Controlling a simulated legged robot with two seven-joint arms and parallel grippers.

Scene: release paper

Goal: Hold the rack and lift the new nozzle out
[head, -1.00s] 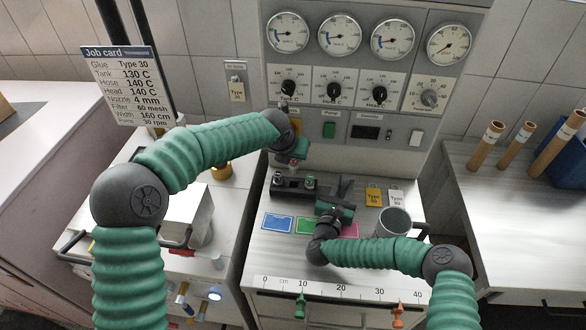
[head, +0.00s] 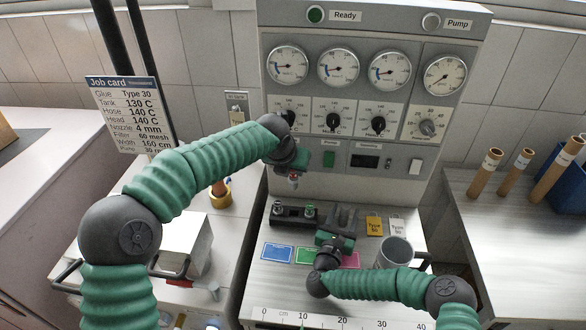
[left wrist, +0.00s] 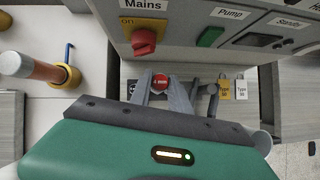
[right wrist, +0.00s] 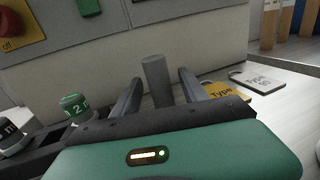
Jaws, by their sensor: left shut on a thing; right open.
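A nozzle with a red cap (left wrist: 160,82) is between the closed fingers of my left gripper (left wrist: 162,90). In the head view my left gripper (head: 293,174) holds it in the air above the dark nozzle rack (head: 292,221), clear of it. A black-capped and a green-capped nozzle (right wrist: 75,105) stand in the rack. My right gripper (right wrist: 158,92) is open at the rack's right end. A grey upright post (right wrist: 156,78) stands between its spread fingers, with gaps at the sides. In the head view my right gripper (head: 342,218) partly hides that end.
Yellow and white type tags (head: 375,224) and a grey cup (head: 396,252) are right of the rack. Coloured cards (head: 277,252) lie in front of it. The control panel with gauges (head: 338,68) rises behind. A cabinet with a brass-ringed port (head: 220,197) stands left.

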